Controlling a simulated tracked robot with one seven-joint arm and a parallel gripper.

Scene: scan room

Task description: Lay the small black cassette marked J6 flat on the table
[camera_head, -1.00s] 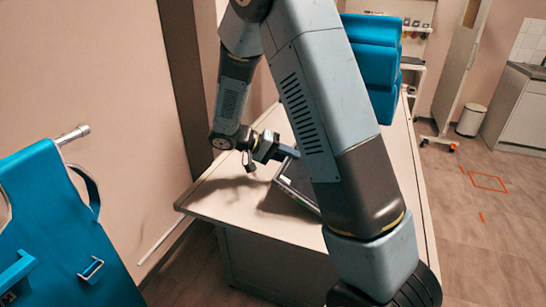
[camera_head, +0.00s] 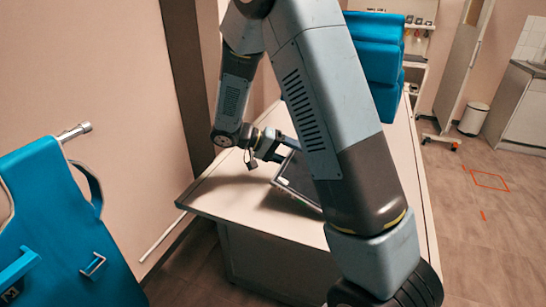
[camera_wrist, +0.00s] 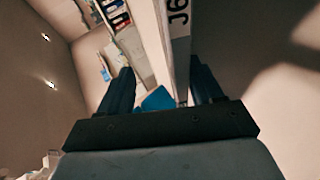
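The black cassette (camera_head: 296,182) is at the table (camera_head: 225,200), partly hidden behind my arm in the head view. Its dark face slopes and its pale near edge is low; I cannot tell whether it rests fully on the tabletop. In the wrist view its edge with the J6 label (camera_wrist: 180,18) stands between the fingers, close to the right one. My gripper (camera_wrist: 160,70) has its fingers apart, with a clear gap between the left finger and the cassette. In the head view my gripper (camera_head: 288,143) is low over the table, its tips hidden by my arm.
A stack of blue cushions (camera_head: 374,60) stands at the far end of the table. A blue chair (camera_head: 60,230) is at the left, near the wall. The front left corner of the tabletop is clear. A white bin (camera_head: 473,118) stands on the floor at right.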

